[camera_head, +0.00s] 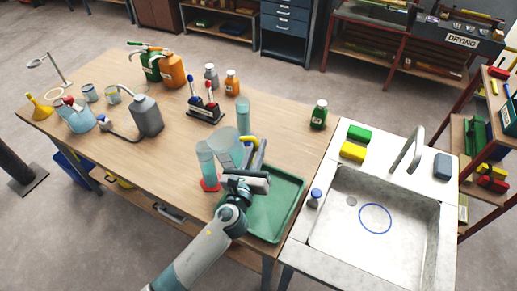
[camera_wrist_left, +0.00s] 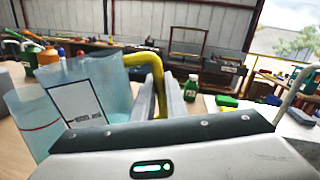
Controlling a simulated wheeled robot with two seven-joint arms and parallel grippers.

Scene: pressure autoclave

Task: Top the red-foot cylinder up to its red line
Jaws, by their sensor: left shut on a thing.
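The red-foot cylinder (camera_head: 206,165) stands upright on the wooden table, left of the green tray. In the left wrist view the cylinder (camera_wrist_left: 33,122) shows a red line near its upper part; its liquid level is hard to tell. My left gripper (camera_head: 257,163) is shut on the yellow handle (camera_wrist_left: 157,82) of a clear bluish jug (camera_head: 227,146). The jug (camera_wrist_left: 88,92) has a white label panel, leans a little toward the cylinder and overlaps its side in view. No pouring stream is visible. My right gripper is not in view.
The green tray (camera_head: 288,192) lies under my left gripper. Another clear cylinder (camera_head: 243,115) stands behind the jug. The sink (camera_head: 375,245) is at right.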

